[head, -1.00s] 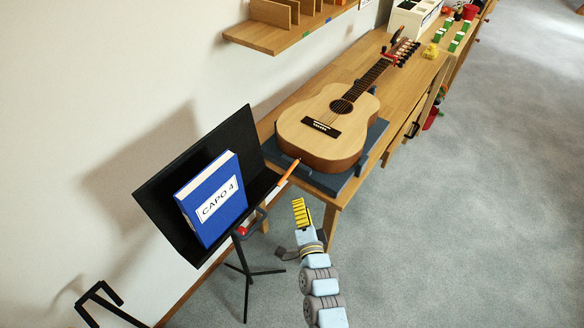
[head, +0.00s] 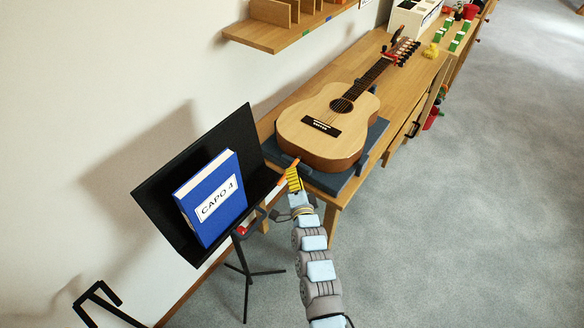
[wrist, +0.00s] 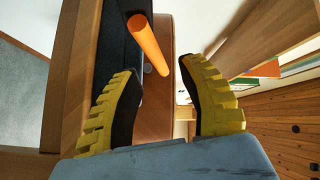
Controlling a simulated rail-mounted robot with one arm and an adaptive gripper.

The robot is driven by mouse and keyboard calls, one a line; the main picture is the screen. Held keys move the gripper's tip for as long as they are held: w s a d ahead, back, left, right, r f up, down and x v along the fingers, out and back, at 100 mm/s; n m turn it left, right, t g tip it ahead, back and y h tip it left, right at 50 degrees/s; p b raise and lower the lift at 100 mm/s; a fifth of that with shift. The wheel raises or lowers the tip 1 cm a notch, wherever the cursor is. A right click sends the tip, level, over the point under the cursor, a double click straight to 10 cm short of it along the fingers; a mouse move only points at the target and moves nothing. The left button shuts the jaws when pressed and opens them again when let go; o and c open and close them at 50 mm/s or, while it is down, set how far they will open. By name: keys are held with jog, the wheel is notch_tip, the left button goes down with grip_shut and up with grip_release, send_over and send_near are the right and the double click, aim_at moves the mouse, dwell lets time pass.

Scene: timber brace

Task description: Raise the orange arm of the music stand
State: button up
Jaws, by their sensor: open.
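The black music stand (head: 160,190) stands at the left in the head view and bears a blue book labelled CAPO 4 (head: 212,200). Its orange arm sticks out from the stand's right side toward the bench; in the head view only its tip (head: 296,163) and a little more show past my gripper. In the wrist view the orange arm (wrist: 148,43) comes down from the top between my yellow-padded fingers. My gripper (wrist: 162,105) is open around its line, with a gap on both sides. I cannot tell how deep the arm reaches between the fingers.
A guitar (head: 330,120) lies on a dark pad (head: 350,180) on the wooden bench (head: 262,128), close beyond my gripper. A wooden shelf (head: 285,35) is on the wall above. Grey floor (head: 450,220) at the right is clear.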

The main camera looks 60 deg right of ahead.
jog(key=shift+x, duration=2.05)
jog(key=shift+d, duration=0.1)
grip_shut()
